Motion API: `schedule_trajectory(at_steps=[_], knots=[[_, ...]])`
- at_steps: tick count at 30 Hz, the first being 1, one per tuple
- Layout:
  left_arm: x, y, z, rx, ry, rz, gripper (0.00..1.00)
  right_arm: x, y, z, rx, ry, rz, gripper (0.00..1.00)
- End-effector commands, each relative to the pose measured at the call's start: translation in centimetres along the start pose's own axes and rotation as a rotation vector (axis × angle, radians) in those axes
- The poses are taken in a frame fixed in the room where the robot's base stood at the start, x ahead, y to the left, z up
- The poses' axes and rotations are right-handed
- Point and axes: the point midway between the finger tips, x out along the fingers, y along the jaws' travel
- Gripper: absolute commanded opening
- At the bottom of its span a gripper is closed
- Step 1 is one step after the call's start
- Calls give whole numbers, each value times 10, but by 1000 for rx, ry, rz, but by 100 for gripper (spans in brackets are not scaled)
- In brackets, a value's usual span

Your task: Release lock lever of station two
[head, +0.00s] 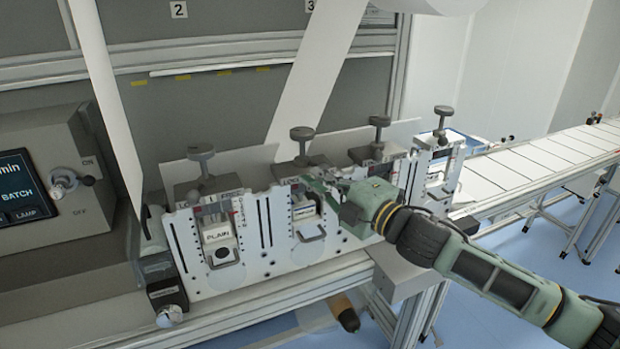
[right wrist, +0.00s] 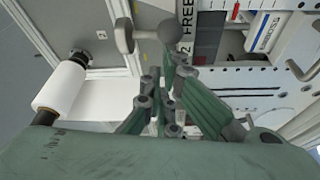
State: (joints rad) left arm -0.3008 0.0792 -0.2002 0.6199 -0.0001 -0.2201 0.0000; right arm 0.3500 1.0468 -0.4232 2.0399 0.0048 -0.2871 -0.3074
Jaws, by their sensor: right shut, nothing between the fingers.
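The station row is a white slotted plate (head: 265,235) with several dark T-shaped knobs along its top. The second knob from the left (head: 302,140) stands upright behind my right gripper (head: 318,184), which is shut and empty at the plate's upper edge. In the right wrist view a grey T-shaped handle (right wrist: 124,35) lies just past my fingers (right wrist: 172,78), beside a label (right wrist: 186,30) reading "2" and "FREE". Whether the fingers touch the handle or plate cannot be told. My gripper hides part of station two's top. My left gripper is not in view.
The leftmost station (head: 218,240) has a "PLAIN" tag. A control box (head: 45,180) with a screen and switch stands at left. White web strips (head: 318,60) run down behind the stations. A conveyor (head: 540,160) extends right. A white roll (right wrist: 60,86) shows in the wrist view.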

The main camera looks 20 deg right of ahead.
Motion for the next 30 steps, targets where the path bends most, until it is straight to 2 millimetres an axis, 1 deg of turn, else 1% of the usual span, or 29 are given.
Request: schedule_trajectory(at_steps=[3,9,16,30], knots=[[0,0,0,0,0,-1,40,-2,1,8,-2,-2,0,0],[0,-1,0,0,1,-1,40,-4,3,15,-1,-1,0,0],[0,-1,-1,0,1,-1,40,-4,4,18,0,0,0,0],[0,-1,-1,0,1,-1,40,-4,4,18,-1,0,0,0]])
